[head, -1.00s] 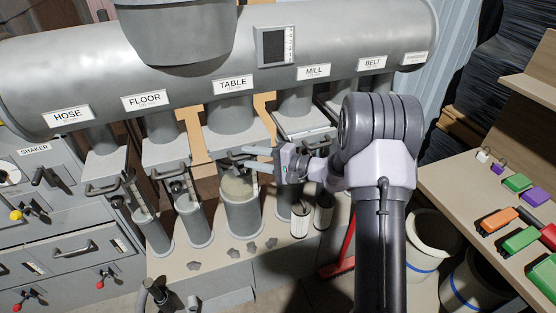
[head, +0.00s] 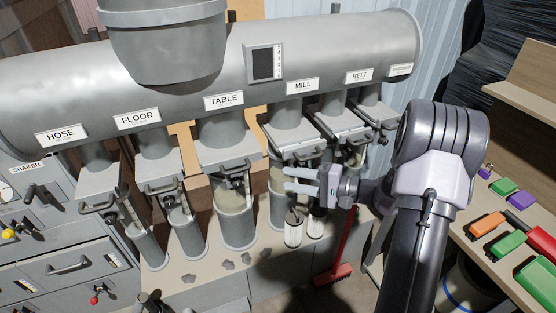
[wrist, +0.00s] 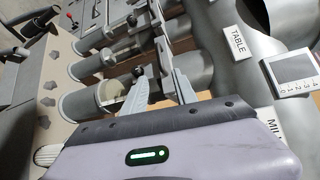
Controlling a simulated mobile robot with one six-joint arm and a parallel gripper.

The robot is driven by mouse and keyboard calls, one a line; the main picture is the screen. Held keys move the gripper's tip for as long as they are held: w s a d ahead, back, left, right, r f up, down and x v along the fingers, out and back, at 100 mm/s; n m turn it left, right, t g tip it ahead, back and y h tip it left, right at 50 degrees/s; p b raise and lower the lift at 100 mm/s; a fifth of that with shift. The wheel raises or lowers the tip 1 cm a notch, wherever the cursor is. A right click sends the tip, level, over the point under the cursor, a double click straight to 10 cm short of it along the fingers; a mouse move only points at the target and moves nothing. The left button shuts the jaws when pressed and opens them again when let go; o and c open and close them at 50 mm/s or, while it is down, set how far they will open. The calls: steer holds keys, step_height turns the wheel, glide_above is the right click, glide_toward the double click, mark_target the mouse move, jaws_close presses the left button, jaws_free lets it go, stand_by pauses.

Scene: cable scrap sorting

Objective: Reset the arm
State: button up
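My arm reaches in from the right of the head view, in front of the row of grey pipes. My gripper (head: 288,180) points left, near the MILL pipe (head: 280,205), with its two pale fingers apart and nothing between them. In the wrist view the gripper (wrist: 160,82) also shows two separate fingers with an empty gap. Behind them are the open-topped grey cylinders, one holding pale material (wrist: 108,92). Whether a finger touches any pipe or handle cannot be told.
A large horizontal duct (head: 130,60) carries labels such as HOSE, FLOOR, TABLE, MILL and BELT. Gate boxes with handles hang below it. A bench (head: 478,228) with coloured blocks stands at the right. A red-headed broom (head: 333,274) stands on the floor.

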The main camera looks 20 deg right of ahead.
steer(key=s+a+r+n+g+h+b, duration=0.1)
steer(key=s+a+r+n+g, duration=0.25)
steer(key=s+a, duration=0.35)
steer(key=s+a+r+n+g+h, duration=0.15)
steer(key=s+a+r+g, duration=0.3)
steer(key=a, duration=0.55)
steer(key=s+r+n+t+h+b, duration=0.1)
steer(key=s+r+t+h, duration=0.1)
steer(key=s+h, duration=0.5)
steer(key=s, duration=0.6)
steer(key=shift+s+d, duration=0.2)
steer(key=shift+s, duration=0.2)
